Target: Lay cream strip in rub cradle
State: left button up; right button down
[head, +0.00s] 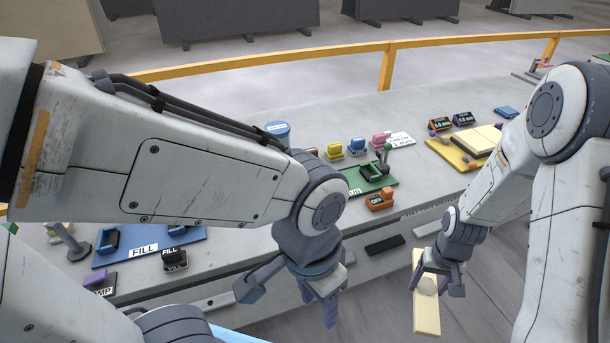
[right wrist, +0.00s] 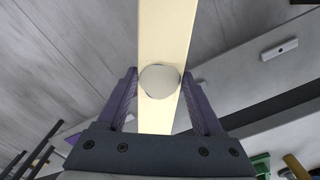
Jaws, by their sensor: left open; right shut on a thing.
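The cream strip (head: 427,305) hangs in front of the bench, off its edge, with its long side pointing down toward me. My right gripper (head: 428,285) is shut on the strip's round pale knob. In the right wrist view the knob (right wrist: 160,80) sits between the purple fingers, with the strip (right wrist: 166,30) running behind it. A green board (head: 368,178) with a dark green holder and a partly hidden label stands on the bench; I cannot read whether it is the rub cradle. My left gripper (head: 319,298) is open and empty, pointing down near the bench front.
A blue FILL board (head: 190,243) with a black FILL block (head: 175,260) is at left. An orange block (head: 381,199) sits before the green board. A yellow board (head: 447,152) with a cream slab is at right. Yellow and pink blocks and a blue tin (head: 277,130) stand behind.

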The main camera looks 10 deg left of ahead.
aim_at(346, 178)
jog(key=u, duration=0.5)
jog(key=i, duration=1)
